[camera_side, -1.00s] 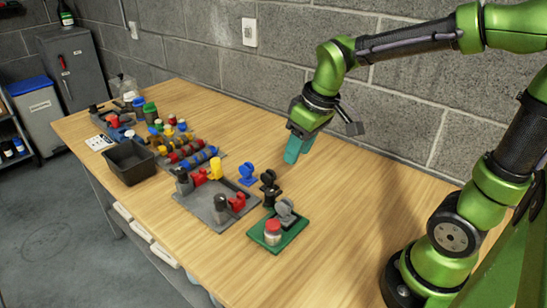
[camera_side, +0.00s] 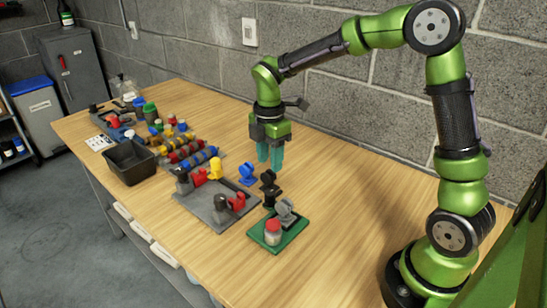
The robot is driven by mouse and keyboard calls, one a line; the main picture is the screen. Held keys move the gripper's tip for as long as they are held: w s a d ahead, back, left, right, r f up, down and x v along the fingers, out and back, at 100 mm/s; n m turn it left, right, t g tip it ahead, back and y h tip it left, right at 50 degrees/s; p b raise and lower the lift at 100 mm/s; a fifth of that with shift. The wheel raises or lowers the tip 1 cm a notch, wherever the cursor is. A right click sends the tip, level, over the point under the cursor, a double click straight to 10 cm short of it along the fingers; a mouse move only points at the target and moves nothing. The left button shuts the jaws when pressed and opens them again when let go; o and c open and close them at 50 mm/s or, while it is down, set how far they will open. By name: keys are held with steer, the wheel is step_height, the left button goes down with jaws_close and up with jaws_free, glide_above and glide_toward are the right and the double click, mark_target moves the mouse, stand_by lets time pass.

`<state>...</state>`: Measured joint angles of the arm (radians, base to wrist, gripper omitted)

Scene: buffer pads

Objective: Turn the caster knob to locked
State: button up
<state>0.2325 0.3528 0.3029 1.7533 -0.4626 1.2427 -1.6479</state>
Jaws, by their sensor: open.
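My gripper (camera_side: 270,164) points straight down with its two teal fingers apart and empty. It hangs behind a black caster-like piece (camera_side: 269,190) and to the right of a blue one (camera_side: 247,174); its exact height above the table cannot be told. In front of these, a green plate (camera_side: 262,246) carries a grey caster-like piece (camera_side: 285,211) and a round red-topped, pale-sided knob or jar (camera_side: 272,231). I cannot tell for sure which part is the caster knob, nor read any lock marking.
A grey tray (camera_side: 213,226) with red, yellow and dark pieces lies left of the green plate. A black bin (camera_side: 131,162) and several coloured parts stand farther left. The wooden table (camera_side: 350,200) is clear on the right, with a block wall behind.

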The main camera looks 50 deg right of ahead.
mark_target(270, 192)
step_height(270, 192, down, 12)
stand_by(0.4)
steer(key=c, duration=0.8)
steer(key=shift+o, duration=0.2)
